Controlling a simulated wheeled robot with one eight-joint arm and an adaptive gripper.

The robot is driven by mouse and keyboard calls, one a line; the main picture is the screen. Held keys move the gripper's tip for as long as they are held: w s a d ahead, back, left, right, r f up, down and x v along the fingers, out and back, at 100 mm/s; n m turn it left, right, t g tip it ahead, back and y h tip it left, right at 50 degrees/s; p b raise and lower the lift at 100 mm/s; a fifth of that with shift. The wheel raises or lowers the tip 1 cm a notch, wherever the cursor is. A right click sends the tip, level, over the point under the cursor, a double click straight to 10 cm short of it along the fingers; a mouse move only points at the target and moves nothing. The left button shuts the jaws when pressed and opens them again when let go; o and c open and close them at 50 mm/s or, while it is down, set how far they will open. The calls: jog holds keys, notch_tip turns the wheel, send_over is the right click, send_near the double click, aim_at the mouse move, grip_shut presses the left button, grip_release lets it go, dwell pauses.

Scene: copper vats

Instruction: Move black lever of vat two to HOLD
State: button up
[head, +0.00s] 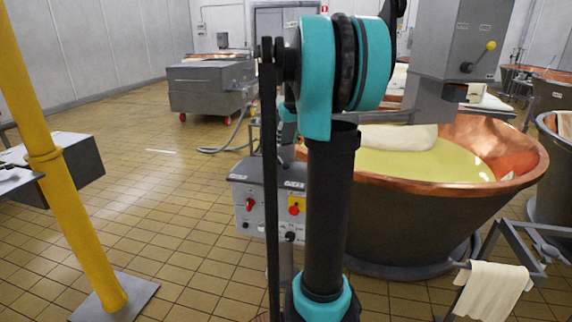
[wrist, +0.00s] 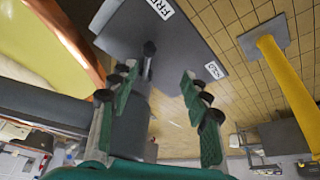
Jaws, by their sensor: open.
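In the wrist view, the black lever (wrist: 149,50) stands out from a grey panel (wrist: 190,35). My gripper (wrist: 160,75) is open, with one green finger on each side of the lever's line. The lever lies between and beyond the fingertips, and I see no clear contact. In the head view, the vat (head: 400,220) has a copper rim and holds pale yellow liquid. My arm hides the gripper there, and I cannot make out the black lever.
A grey control box (head: 258,212) with red knobs stands left of the vat, partly behind my arm. A yellow post (head: 60,190) stands at left. A cloth (head: 492,290) hangs at lower right. Tiled floor is free at left.

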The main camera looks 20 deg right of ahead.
jog(key=w+d+r, duration=0.2)
send_near(286, 163)
jog(key=x, duration=0.9)
jog(key=shift+w+f, duration=0.2)
jog(key=shift+f, duration=0.15)
jog(key=shift+c, duration=0.6)
grip_shut()
